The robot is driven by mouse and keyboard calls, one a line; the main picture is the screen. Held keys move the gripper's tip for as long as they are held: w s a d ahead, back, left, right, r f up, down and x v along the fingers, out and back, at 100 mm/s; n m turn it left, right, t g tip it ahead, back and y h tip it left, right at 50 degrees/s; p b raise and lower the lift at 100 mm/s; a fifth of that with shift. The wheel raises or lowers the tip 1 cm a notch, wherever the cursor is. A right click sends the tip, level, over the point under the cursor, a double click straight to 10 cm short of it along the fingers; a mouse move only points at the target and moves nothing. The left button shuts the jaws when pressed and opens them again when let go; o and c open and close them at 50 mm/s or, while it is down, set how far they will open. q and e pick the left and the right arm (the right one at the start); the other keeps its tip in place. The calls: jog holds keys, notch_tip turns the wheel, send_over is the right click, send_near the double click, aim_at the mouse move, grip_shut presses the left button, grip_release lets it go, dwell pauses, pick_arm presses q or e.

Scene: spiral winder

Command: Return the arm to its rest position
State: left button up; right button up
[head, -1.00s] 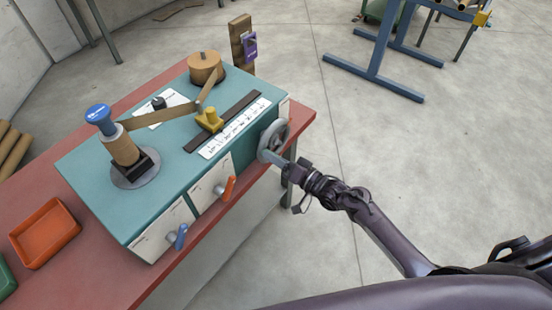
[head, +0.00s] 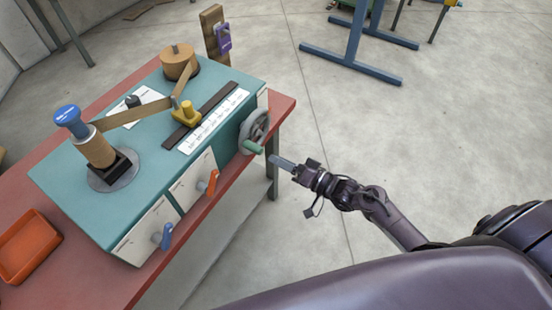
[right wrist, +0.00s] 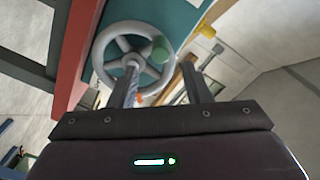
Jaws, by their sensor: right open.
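My right arm reaches in from the lower right in the head view. My right gripper (head: 277,161) is open and empty, just right of the handwheel (head: 255,128) on the end of the teal winder (head: 150,140). The wheel's green handle (head: 253,147) is a short gap away from the fingertips. In the right wrist view, the grey spoked handwheel (right wrist: 112,47) and its green handle (right wrist: 159,50) show beyond the two spread fingers of my gripper (right wrist: 163,85). My left gripper is not in view.
The winder stands on a red table (head: 285,104) with an orange tray (head: 28,246) at the left. Orange (head: 212,182) and blue (head: 167,236) levers stick out from its front. A blue metal stand (head: 350,62) is farther back. The floor right of the table is clear.

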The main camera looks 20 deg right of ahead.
dwell(0.4)
jog(key=s+d+f+g+h+b, duration=0.1)
jog(key=s+d+f+g+h, duration=0.2)
jog(key=f, duration=0.7)
jog(key=s+f+n+g+h, duration=0.1)
jog(key=s+f+h, duration=0.1)
jog(key=s+f, duration=0.6)
jog(key=s+d+f+g+h+b, duration=0.1)
jog(key=s+d+f+g+h, duration=0.15)
jog(key=f, duration=1.05)
jog(key=s+f+n+g+h, duration=0.1)
jog(key=s+f, duration=0.5)
jog(key=s, duration=0.6)
jog(key=s+f+n+g+h, duration=0.2)
jog(key=s+f+g, duration=0.3)
jog(key=s, duration=0.8)
notch_tip(320, 180, down, 2)
jog(key=shift+s+a+f+n+g+b, duration=0.25)
jog(key=shift+n+g+b, duration=0.15)
jog(key=shift+n, duration=0.4)
jog(key=shift+w+h, duration=0.1)
jog(key=shift+h, duration=0.15)
